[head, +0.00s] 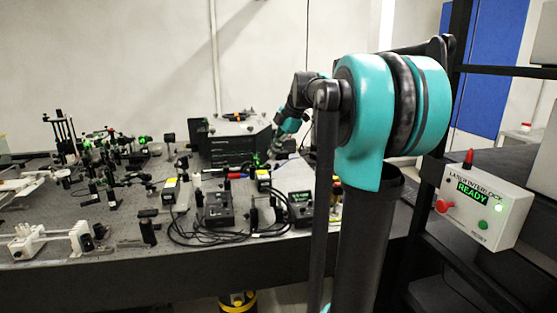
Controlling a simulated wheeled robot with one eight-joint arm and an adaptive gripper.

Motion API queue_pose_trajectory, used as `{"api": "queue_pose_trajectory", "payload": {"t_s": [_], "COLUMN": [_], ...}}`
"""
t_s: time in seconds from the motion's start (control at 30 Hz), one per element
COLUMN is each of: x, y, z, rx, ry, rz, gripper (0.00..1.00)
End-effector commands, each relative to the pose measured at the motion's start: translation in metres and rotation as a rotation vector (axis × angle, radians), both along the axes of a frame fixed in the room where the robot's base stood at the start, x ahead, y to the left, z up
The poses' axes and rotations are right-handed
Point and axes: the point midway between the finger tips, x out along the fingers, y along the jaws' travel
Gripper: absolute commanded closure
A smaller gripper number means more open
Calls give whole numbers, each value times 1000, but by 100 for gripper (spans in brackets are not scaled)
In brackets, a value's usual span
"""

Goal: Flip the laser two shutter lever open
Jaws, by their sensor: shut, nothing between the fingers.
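My arm reaches over the optical bench (140,268) from the right. My gripper (271,159) is at its far end, small and dark, low over the bench beside the black stacked housing; it is shut and holds nothing. Two small units with yellow labels stand on the bench: a left one (170,190) and a right one (263,180). My gripper is above and slightly right of the right one, with a gap in the picture. I cannot read which is laser two. The shutter lever and its position are too small to make out.
Black stacked housing (232,142) stands behind the units. Controller boxes (219,208) and looped black cables (205,240) lie in front. Many optical mounts (110,165) crowd the left. A laser interlock box (486,205) reading READY, with a red button, is at right.

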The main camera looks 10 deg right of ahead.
Motion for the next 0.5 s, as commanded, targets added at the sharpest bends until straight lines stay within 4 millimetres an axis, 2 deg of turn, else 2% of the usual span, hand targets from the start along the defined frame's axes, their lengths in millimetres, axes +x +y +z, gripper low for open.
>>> {"api": "queue_pose_trajectory", "payload": {"t_s": [0.3,0.5], "x": [-19,-25], "y": [-22,-29], "z": [53,71], "rx": [0,0], "ry": [0,0], "rz": [-2,-1], "gripper": [100,100]}}
